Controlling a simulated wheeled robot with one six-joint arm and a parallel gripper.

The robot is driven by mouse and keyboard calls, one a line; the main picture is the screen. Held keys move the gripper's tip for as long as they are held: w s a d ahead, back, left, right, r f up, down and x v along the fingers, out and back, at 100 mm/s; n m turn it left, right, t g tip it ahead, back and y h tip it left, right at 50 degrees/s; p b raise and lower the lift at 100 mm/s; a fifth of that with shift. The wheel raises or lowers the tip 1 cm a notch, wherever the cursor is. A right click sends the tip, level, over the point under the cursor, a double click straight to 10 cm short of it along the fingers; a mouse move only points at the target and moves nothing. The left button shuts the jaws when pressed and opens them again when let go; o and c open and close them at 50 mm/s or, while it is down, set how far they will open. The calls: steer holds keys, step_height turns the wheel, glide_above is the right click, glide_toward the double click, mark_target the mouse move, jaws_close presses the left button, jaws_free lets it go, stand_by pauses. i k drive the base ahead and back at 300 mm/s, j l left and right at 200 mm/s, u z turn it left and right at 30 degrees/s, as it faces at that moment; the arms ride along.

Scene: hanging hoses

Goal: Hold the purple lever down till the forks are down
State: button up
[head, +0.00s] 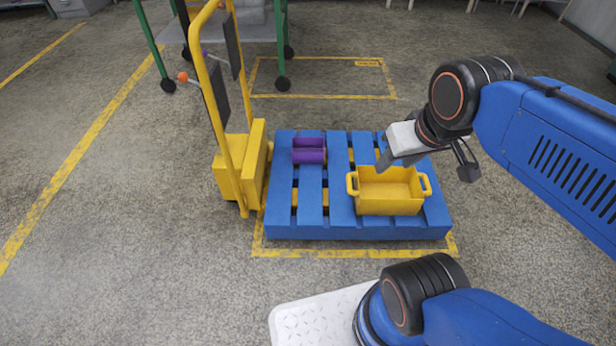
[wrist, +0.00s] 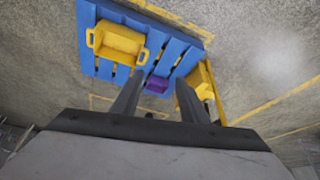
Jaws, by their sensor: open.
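The yellow pallet truck (head: 228,165) stands at the left end of the blue pallet (head: 310,225), its tall handle frame upright. A small purple lever (head: 204,53) shows at the handle, partly hidden by the frame. An orange-tipped lever (head: 183,77) sits lower on its left. Yellow parts, likely the forks (head: 325,197), show between the pallet slats; I cannot tell their height. My gripper (head: 383,162) is open and empty above the pallet's right part, near the yellow crate and far from the lever. Its fingers also show apart in the wrist view (wrist: 159,79).
A yellow crate (head: 390,207) and a purple bin (head: 308,156) sit on the pallet. A green-legged table (head: 240,32) stands behind the truck. Yellow lines (head: 350,253) mark the floor around the pallet. The floor left of the truck is clear.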

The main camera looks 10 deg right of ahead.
mark_target(205, 53)
steer(key=l, duration=0.35)
steer(key=j, duration=1.3)
steer(key=i+j, duration=0.1)
steer(key=j, duration=0.3)
steer(key=i+j, duration=0.1)
steer(key=j, duration=0.3)
steer(key=i+j, duration=0.1)
steer(key=j, duration=0.3)
steer(key=i+j, duration=0.15)
steer(key=j, duration=0.25)
steer(key=i+j, duration=0.1)
steer(key=j, duration=0.3)
steer(key=i+j, duration=0.15)
steer(key=i, duration=0.3)
steer(key=i+j, duration=0.1)
steer(key=i, duration=0.35)
steer(key=i+j, duration=0.15)
steer(key=i, duration=0.3)
